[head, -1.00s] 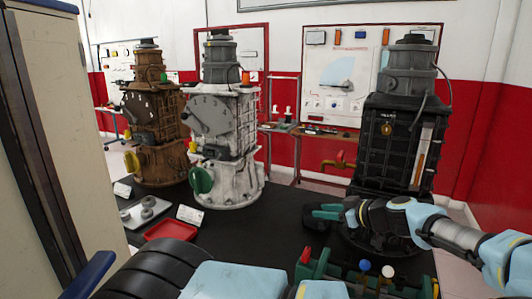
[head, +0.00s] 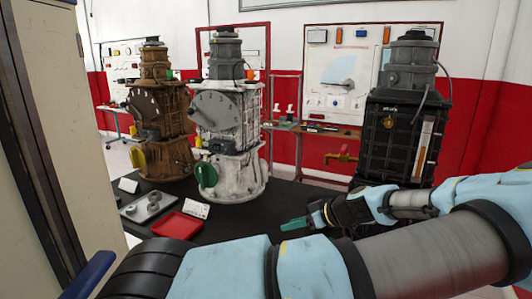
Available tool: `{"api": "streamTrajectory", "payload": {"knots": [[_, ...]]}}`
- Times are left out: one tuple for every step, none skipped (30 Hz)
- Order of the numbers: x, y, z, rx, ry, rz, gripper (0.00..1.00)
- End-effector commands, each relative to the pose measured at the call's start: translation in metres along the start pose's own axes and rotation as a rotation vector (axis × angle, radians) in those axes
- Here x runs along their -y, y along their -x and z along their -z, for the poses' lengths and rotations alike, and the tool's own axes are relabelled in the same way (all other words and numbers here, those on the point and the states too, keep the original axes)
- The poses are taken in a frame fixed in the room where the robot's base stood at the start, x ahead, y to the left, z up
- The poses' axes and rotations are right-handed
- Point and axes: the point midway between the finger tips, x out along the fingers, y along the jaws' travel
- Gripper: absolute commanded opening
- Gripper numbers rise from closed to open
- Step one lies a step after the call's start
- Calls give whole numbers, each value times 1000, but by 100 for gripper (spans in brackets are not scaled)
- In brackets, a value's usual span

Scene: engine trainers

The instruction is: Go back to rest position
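My gripper (head: 297,223) is at the end of my light-blue arm, which reaches across the lower right of the head view. Its green-tipped finger points left over the black table (head: 262,208). Nothing shows in its tip, but the view does not show whether the fingers are apart. Three engine trainers stand on the table: a rusty brown one (head: 160,115) at left, a white one (head: 222,125) in the middle, and a black one (head: 402,135) at right. The black trainer's base is hidden behind my arm.
A red tray (head: 177,225) and a grey tray (head: 147,207) with small round metal parts lie at the table's left front, with white cards beside them. A tall cabinet (head: 30,150) stands close at left. Wall boards (head: 367,75) and side tables are behind.

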Motion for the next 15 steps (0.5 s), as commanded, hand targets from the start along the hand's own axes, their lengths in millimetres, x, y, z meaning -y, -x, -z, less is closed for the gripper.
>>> {"api": "streamTrajectory", "payload": {"knots": [[9,-12,-4,43,-14,29,39],[15,-18,-6,69,-29,45,39],[24,-27,-10,108,-51,68,39],[30,-34,-13,141,-69,83,39],[38,-40,-17,178,-87,98,39],[49,-49,-22,234,-113,118,39],[57,-54,-27,280,-135,129,39],[66,-59,-31,328,-158,138,39],[76,-64,-37,392,-190,142,39],[83,-66,-41,440,-213,141,39],[89,-68,-45,486,-234,135,39],[98,-69,-49,544,-265,123,39],[103,-69,-52,586,-285,110,39],[108,-68,-54,626,-305,93,39],[114,-67,-56,675,-331,65,39]]}}
